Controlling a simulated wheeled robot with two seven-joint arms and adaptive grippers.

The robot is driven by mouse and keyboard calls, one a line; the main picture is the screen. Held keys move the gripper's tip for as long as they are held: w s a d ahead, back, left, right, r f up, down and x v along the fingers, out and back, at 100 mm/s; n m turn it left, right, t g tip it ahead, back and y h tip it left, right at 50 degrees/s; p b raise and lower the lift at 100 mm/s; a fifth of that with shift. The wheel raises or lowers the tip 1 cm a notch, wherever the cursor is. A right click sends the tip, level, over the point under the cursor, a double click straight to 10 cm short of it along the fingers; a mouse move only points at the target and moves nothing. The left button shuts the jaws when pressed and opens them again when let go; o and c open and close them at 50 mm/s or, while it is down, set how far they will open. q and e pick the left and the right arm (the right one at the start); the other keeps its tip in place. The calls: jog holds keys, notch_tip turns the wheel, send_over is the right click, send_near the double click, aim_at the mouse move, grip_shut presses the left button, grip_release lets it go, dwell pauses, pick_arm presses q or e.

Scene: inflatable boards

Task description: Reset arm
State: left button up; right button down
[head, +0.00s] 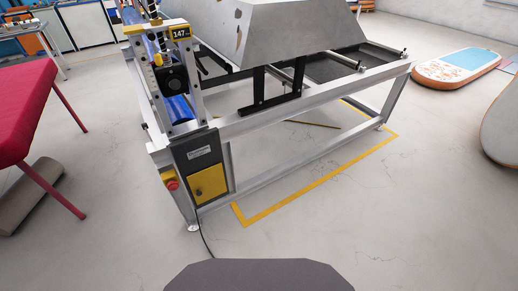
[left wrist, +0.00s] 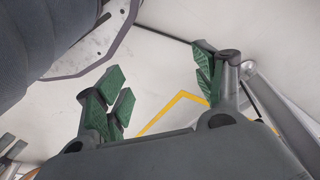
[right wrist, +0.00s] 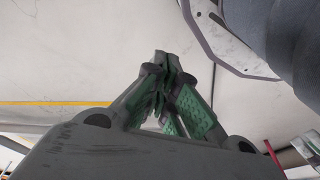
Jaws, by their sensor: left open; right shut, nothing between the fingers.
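My left gripper (left wrist: 155,85) shows in the left wrist view with its green-padded fingers spread wide apart. Nothing is between them. My right gripper (right wrist: 165,65) shows in the right wrist view with its fingertips together. It holds nothing. Neither gripper nor arm shows in the head view. Concrete floor lies behind both grippers in the wrist views, and neither is seen touching anything.
A metal-framed machine (head: 310,112) with a yellow panel and a red button stands ahead. A yellow floor line (head: 300,194) runs beside it. A red-topped table (head: 22,105) is at left. Inflatable boards (head: 455,68) lie at right. The floor in front is clear.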

pick_arm(q)
jog(key=s+a+p, duration=0.3)
jog(key=s+p, duration=0.6)
jog(key=s, duration=0.1)
jog(key=s+a+g+p, duration=0.1)
jog(key=s+a+p, duration=0.3)
jog(key=s+p, duration=0.6)
jog(key=shift+r+y, duration=0.4)
pick_arm(e)
jog(key=s+d, duration=0.3)
jog(key=s, duration=0.7)
jog(key=s+d+g, duration=0.1)
jog(key=s+d, duration=0.3)
jog(key=s, duration=0.6)
jog(key=shift+r+h, duration=0.4)
pick_arm(q)
jog(key=shift+f, duration=0.15)
pick_arm(e)
jog(key=shift+f, duration=0.15)
pick_arm(q)
notch_tip(320, 180, down, 4)
jog(key=b, duration=0.4)
jog(key=shift+d+f+b, duration=0.1)
jog(key=shift+f+b, duration=0.05)
jog(key=shift+b, duration=0.25)
pick_arm(e)
notch_tip(320, 180, down, 4)
jog(key=shift+a+f, duration=0.1)
jog(key=shift+f, duration=0.05)
